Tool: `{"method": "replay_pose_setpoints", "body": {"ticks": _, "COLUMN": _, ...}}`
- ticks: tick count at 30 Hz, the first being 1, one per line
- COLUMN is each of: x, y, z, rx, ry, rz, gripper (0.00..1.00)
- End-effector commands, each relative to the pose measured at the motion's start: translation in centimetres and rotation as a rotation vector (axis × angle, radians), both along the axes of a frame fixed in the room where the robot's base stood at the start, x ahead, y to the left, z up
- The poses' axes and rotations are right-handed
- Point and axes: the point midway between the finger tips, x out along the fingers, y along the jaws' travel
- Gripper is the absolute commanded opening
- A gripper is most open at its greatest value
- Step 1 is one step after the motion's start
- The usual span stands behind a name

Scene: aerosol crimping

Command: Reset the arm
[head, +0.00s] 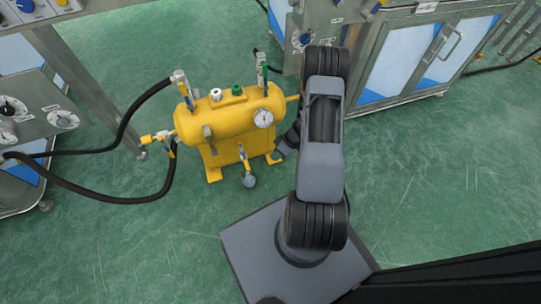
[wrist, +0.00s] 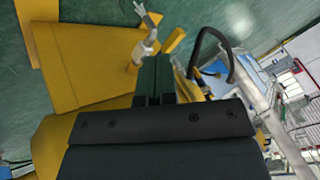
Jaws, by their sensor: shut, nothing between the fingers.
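My arm rises from its grey base in the head view, and its upper link stands to the right of the yellow tank (head: 230,115). My gripper (wrist: 152,75) is in the middle of the wrist view, with its dark fingers together and nothing between them. In the head view the arm's end is low by the tank's right side and partly hidden behind the upper link. In the wrist view the tank's yellow support (wrist: 85,65) is at the left, and a small metal valve (wrist: 145,40) shows just beyond the fingertips. I cannot tell whether they touch.
The tank carries a gauge (head: 263,118) and several valves. Black hoses (head: 95,197) run from it to a steel panel (head: 40,115) at the left. Steel cabinets (head: 405,55) with clear doors stand at the back right. The green floor (head: 120,245) is clear at front left.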

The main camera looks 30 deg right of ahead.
Motion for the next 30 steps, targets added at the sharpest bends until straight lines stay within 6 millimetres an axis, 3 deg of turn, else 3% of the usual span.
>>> {"method": "replay_pose_setpoints", "body": {"ticks": 23, "x": -0.2, "y": -0.3, "z": 1.1, "rx": -0.002, "ry": 0.0, "rz": 0.0, "gripper": 0.0}}
{"method": "replay_pose_setpoints", "body": {"ticks": 26, "x": 0.3, "y": 0.0, "z": 3.9, "rx": -0.011, "ry": 0.007, "rz": 0.001, "gripper": 0.0}}
{"method": "replay_pose_setpoints", "body": {"ticks": 29, "x": 1.1, "y": 0.6, "z": 9.5, "rx": -0.031, "ry": 0.027, "rz": -0.002, "gripper": 0.0}}
{"method": "replay_pose_setpoints", "body": {"ticks": 30, "x": 1.4, "y": 1.1, "z": 12.3, "rx": -0.044, "ry": 0.04, "rz": -0.005, "gripper": 0.0}}
